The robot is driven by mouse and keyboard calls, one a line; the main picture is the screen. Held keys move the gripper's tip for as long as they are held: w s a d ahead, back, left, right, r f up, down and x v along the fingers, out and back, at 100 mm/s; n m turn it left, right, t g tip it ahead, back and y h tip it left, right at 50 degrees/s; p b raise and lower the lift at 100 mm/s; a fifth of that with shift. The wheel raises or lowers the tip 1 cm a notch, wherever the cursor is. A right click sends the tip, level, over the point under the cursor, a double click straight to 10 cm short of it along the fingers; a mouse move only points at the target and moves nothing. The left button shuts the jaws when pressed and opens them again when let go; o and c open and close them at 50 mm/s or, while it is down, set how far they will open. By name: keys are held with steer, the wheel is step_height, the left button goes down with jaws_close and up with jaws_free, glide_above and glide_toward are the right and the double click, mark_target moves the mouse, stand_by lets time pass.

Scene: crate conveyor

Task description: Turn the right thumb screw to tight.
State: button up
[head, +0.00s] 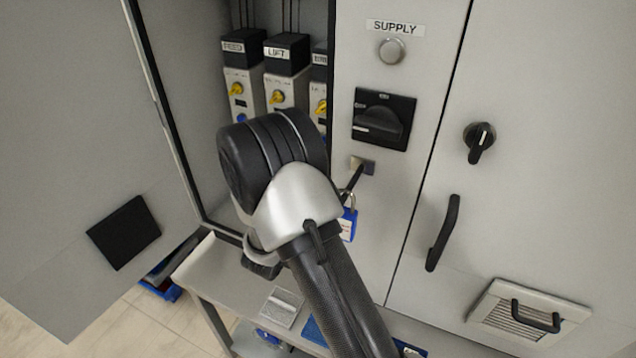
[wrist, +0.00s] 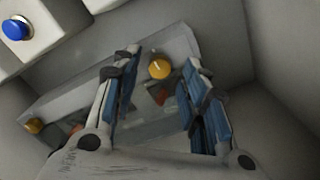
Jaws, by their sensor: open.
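In the wrist view a round yellow thumb screw (wrist: 159,68) sits on a grey bar or cover (wrist: 75,88), toward its right end. A second yellow thumb screw (wrist: 33,126) shows at the bar's left end. My gripper (wrist: 161,60) is open and empty, its blue-padded fingers apart to the left and right of the right thumb screw in the picture. I cannot tell how deep the fingers reach or whether they touch it. In the head view my arm hides the gripper and both thumb screws.
The open cabinet holds modules labelled FEED (head: 240,47) and LIFT (head: 287,52), with yellow knobs. A blue button (wrist: 15,28) is at upper left in the wrist view. Cabinet walls stand close on the right. A blue padlock (head: 348,224) hangs beside my arm.

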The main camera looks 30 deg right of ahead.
steer(key=v, duration=1.1)
steer(key=shift+a, duration=0.15)
steer(key=shift+s, duration=0.15)
